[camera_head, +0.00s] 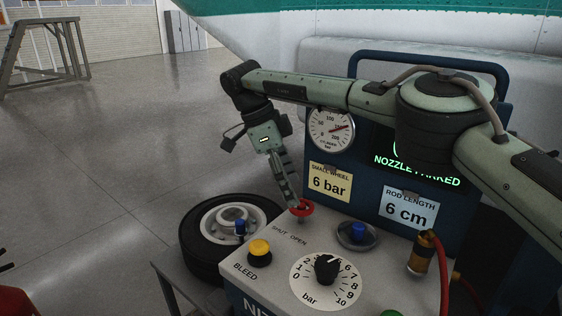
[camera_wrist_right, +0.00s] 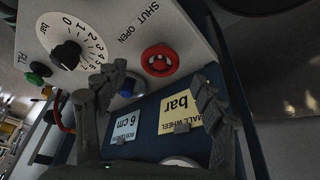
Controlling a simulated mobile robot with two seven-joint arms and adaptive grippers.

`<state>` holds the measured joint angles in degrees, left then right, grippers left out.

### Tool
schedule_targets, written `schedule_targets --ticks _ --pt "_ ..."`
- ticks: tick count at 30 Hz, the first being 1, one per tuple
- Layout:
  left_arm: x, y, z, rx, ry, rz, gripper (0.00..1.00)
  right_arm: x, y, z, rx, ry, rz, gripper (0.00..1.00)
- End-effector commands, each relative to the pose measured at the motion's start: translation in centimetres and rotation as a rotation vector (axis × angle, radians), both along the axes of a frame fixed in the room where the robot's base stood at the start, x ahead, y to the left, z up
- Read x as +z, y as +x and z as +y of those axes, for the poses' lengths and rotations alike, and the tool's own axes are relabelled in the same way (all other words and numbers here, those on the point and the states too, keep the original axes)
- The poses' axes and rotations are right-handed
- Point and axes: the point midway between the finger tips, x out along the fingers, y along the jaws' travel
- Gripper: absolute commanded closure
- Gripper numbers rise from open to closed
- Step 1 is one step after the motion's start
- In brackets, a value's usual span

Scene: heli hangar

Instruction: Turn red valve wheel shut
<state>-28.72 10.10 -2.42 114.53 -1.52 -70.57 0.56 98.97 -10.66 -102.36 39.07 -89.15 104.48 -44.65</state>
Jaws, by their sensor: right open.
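The small red valve wheel (camera_head: 304,208) sits on the pale sloped panel of a blue cart, beside the SHUT and OPEN lettering. In the right wrist view the red wheel (camera_wrist_right: 160,60) shows whole, beyond the fingertips and between their lines. My right gripper (camera_head: 295,199) points down at the wheel, its fingers just above or at it and partly covering it in the head view. In the wrist view my right gripper (camera_wrist_right: 159,74) has its two fingers wide apart with nothing between them. I cannot tell whether a fingertip touches the wheel. My left gripper is not in view.
Near the wheel are a yellow BLEED button (camera_head: 260,248), a blue knob (camera_head: 357,232) and a black bar dial (camera_head: 327,268). The upright board behind carries a gauge (camera_head: 331,130) and note cards (camera_head: 330,182). A tyre (camera_head: 193,250) lies left of the panel.

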Motion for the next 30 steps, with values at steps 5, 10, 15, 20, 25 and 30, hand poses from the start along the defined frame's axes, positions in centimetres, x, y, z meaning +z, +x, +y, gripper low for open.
schedule_targets --ticks 5,10,15,20,25,30 --pt "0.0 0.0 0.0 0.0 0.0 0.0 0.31 4.1 0.0 1.8 -0.001 0.0 -0.005 0.31" --pt "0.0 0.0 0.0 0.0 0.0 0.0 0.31 6.3 0.0 2.7 -0.002 -0.001 -0.003 0.31" --pt "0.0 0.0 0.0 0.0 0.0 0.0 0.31 7.3 -0.1 3.0 -0.001 -0.001 0.001 0.31" --pt "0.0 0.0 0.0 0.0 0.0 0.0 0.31 7.6 -0.1 3.1 -0.001 -0.001 0.001 0.31" --pt "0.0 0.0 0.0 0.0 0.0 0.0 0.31 7.6 -0.1 3.1 -0.001 -0.001 0.001 0.31" --pt "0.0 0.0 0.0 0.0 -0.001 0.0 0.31 7.6 -0.1 3.1 -0.001 -0.001 0.001 0.31"
